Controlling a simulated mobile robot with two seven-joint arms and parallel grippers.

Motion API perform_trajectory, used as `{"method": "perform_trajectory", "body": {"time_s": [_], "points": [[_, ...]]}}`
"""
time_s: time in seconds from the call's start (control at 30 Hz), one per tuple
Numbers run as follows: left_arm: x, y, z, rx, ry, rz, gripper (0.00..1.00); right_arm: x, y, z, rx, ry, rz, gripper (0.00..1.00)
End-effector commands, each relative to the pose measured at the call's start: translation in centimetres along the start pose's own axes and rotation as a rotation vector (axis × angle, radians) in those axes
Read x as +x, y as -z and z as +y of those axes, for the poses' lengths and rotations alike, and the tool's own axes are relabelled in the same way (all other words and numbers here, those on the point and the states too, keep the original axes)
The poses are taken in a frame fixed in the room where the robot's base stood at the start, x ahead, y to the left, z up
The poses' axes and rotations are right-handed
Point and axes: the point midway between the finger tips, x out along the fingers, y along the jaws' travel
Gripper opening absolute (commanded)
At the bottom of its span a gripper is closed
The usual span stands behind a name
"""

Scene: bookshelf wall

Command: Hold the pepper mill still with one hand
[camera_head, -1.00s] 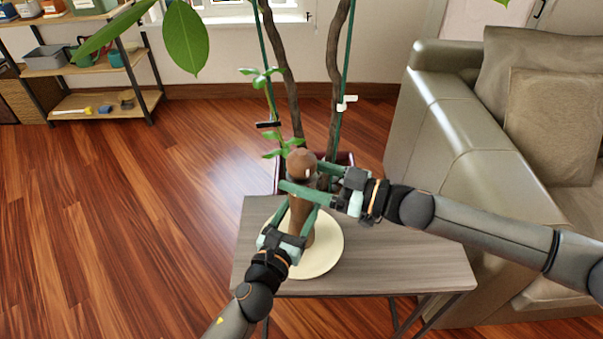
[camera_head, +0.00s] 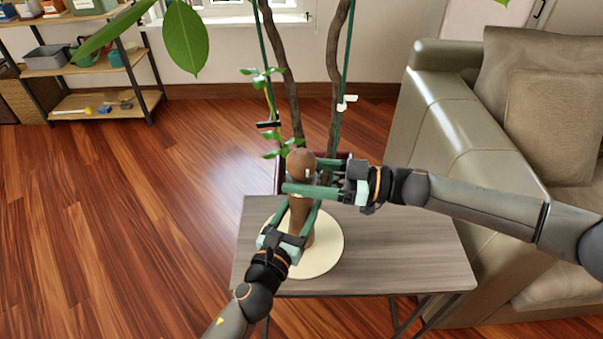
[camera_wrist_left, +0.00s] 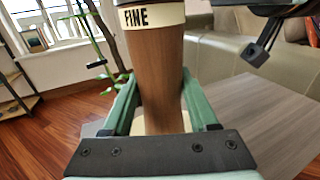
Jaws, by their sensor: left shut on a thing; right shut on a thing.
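The brown wooden pepper mill (camera_head: 301,222) stands upright on a round cream plate (camera_head: 325,252) on the small grey wooden table. My left gripper (camera_head: 297,216) is shut around the mill's body from the front. In the left wrist view the mill (camera_wrist_left: 158,80) sits between the green fingers, with a cream band reading "FINE" above them. My right gripper (camera_head: 312,184) is shut on the mill's top part from the right, just below its round knob (camera_head: 301,160). The right fingers partly hide the mill's neck.
A potted plant (camera_head: 335,75) with thin trunks stands right behind the table (camera_head: 420,250). A grey-green sofa (camera_head: 445,125) is at the right. A shelf (camera_head: 80,62) stands at the far left. The table's right side is bare.

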Motion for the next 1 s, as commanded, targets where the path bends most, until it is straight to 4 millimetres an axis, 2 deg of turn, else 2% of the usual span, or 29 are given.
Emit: {"method": "perform_trajectory", "body": {"time_s": [0.03,0.4,1.0], "points": [[-0.20,0.92,0.02,0.002,-0.002,0.018,0.00,0.15,0.06,0.18,-0.007,0.043,-0.002,0.15],[-0.20,0.91,-0.01,0.002,-0.001,0.018,0.00,0.17,0.02,0.16,-0.005,0.308,-0.003,0.15],[-0.21,0.90,-0.09,0.002,0.001,0.018,0.00,0.14,0.11,0.20,-0.007,0.530,-0.002,0.15]]}}
